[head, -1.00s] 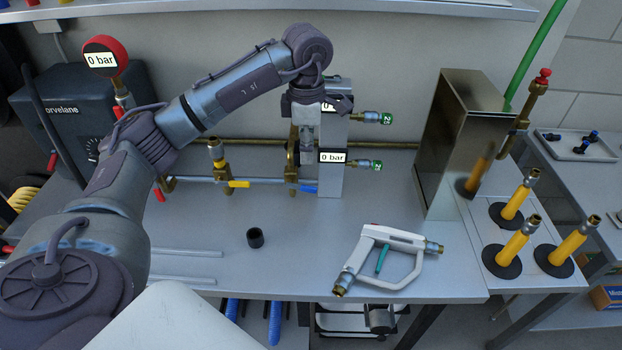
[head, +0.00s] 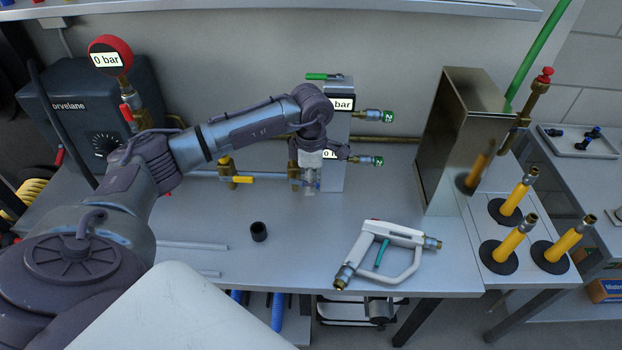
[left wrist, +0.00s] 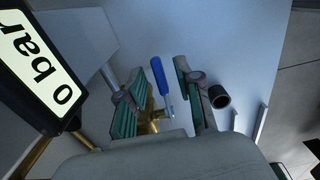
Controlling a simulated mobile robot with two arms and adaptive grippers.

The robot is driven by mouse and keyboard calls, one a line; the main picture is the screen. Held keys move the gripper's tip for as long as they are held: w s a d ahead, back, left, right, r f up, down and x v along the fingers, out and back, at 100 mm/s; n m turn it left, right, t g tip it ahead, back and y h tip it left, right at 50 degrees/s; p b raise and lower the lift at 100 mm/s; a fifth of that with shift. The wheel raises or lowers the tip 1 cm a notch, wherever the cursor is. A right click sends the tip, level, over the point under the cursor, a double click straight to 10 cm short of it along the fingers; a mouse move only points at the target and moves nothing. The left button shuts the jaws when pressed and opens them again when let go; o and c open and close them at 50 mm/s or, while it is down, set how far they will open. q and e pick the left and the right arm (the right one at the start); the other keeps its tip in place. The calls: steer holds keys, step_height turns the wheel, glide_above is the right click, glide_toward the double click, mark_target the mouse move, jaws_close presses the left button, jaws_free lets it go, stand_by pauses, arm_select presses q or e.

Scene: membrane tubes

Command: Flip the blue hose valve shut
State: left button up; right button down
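The blue valve handle (left wrist: 159,76) shows in the left wrist view, between the two green-padded fingers of my left gripper (left wrist: 162,88), with a clear gap to each. Its brass valve body (left wrist: 149,127) is partly hidden below it. In the head view my left gripper (head: 310,187) points down in front of the manifold block (head: 336,172) and hides the blue handle. The left gripper is open and holds nothing. My right gripper is in neither view.
A yellow-handled valve (head: 228,174) sits on the pipe to the left. A black cup (head: 258,232) and a white tool frame (head: 388,250) are on the bench. A metal box (head: 462,145) stands to the right. A gauge display (left wrist: 38,62) is close to the wrist camera.

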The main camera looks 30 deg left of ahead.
arm_select(q)
steer(key=c, duration=0.5)
jaws_close()
steer(key=t+h+b, duration=0.1)
steer(key=b, duration=0.2)
steer(key=shift+a+h+b, duration=0.15)
steer(key=shift+h+b, duration=0.15)
steer(key=shift+s+r+h+b, duration=0.1)
steer(key=shift+r+h+b, duration=0.3)
steer(key=shift+r, duration=0.15)
steer(key=o, duration=0.6)
jaws_free()
